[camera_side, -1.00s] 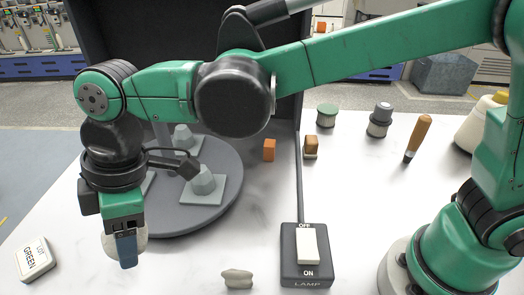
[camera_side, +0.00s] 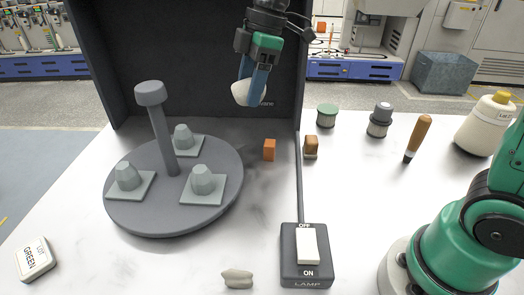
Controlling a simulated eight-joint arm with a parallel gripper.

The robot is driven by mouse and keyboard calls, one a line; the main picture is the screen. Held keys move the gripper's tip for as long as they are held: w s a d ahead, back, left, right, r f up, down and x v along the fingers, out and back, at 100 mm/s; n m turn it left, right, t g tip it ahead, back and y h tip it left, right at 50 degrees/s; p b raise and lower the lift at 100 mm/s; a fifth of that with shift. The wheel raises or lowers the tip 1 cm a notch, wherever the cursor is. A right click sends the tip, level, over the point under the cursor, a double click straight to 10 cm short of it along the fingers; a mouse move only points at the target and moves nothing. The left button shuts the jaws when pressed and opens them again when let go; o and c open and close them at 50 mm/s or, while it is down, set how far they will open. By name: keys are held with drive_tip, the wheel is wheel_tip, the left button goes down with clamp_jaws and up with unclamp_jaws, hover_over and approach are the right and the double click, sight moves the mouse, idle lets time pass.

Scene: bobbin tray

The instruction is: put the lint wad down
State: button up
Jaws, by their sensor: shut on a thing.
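My gripper (camera_side: 256,82) is high in front of the dark back panel, up and right of the grey turntable. Its blue fingers are shut on a whitish, rounded lump, which I take to be the lint wad (camera_side: 246,94). The lump hangs clear of the table, and the fingers hide part of it.
The round turntable (camera_side: 140,219) carries a post and several grey pegs on square plates. An orange block (camera_side: 269,150), a brown-topped block (camera_side: 310,148) and a lamp switch (camera_side: 307,250) stand right of it. A lumpy grey-beige piece (camera_side: 237,278) lies in front. Open table (camera_side: 370,190) shows at right.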

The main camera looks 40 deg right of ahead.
drive_tip(key=s+d+m, duration=0.1)
drive_tip(key=s+d, duration=0.3)
drive_tip(key=d, duration=0.9)
drive_tip(key=m, duration=0.2)
hover_over(370, 172)
drive_tip(key=shift+t, duration=0.4)
drive_tip(key=f, duration=2)
drive_tip(key=shift+s+d+f, duration=0.15)
drive_tip(key=shift+s+d, duration=0.1)
drive_tip(key=shift+d, duration=0.1)
drive_tip(key=shift+f, duration=0.15)
drive_tip(key=o, duration=1.2)
